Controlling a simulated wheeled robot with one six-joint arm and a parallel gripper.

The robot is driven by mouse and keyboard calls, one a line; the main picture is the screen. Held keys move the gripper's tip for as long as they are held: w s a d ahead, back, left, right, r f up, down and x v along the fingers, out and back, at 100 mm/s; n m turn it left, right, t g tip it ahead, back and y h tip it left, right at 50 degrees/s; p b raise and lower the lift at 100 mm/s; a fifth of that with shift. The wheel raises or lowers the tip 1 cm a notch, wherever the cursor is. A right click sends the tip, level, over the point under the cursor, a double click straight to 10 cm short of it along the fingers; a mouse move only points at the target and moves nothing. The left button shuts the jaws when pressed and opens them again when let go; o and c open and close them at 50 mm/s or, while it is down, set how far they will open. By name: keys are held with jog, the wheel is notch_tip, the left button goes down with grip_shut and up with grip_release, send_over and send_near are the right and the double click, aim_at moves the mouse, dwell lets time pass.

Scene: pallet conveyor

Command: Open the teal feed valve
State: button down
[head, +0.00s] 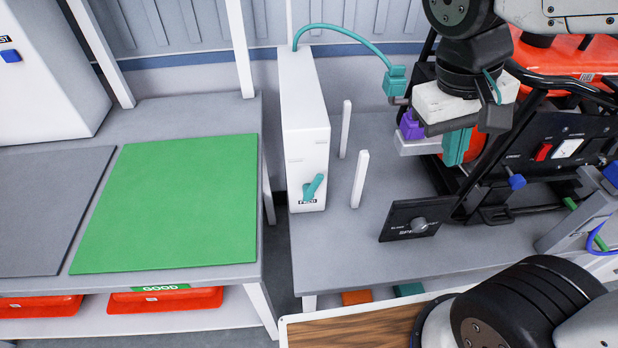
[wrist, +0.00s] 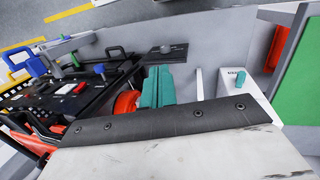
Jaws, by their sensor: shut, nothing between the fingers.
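The teal feed valve (head: 313,187) is a small lever on the front face of a tall white box (head: 304,130), just above a label reading "FEED". The lever stands tilted, its top leaning right. In the wrist view the teal lever (wrist: 245,87) shows at right on the white box (wrist: 262,106). My gripper (head: 456,148) is well to the right of the valve, apart from it, its teal fingers pointing down. In the wrist view the fingers (wrist: 156,86) are together with nothing between them.
Two white posts (head: 360,180) stand between the box and my gripper. A dark panel with a grey knob (head: 419,224) stands at the bench front. A teal hose (head: 345,32) runs from the box to a teal connector (head: 397,80). A black-framed machine (head: 540,150) is close right.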

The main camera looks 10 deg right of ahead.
jog(key=w+a+f+n+t+h, duration=0.2)
jog(key=w+a+f+h, duration=0.45)
jog(key=w+a, duration=0.35)
jog(key=s+a+f+n+t+h, duration=0.1)
jog(key=a+f+n+t, duration=0.1)
jog(key=a+f+t, duration=0.6)
jog(key=s+a+f+n+t+h, duration=0.1)
jog(key=a+f+n, duration=0.15)
jog(key=a, duration=0.95)
send_near(312, 185)
jog(key=shift+w+d, duration=2.3)
jog(key=shift+w, duration=0.4)
jog(key=shift+f+m, duration=0.2)
jog(key=shift+m, duration=0.25)
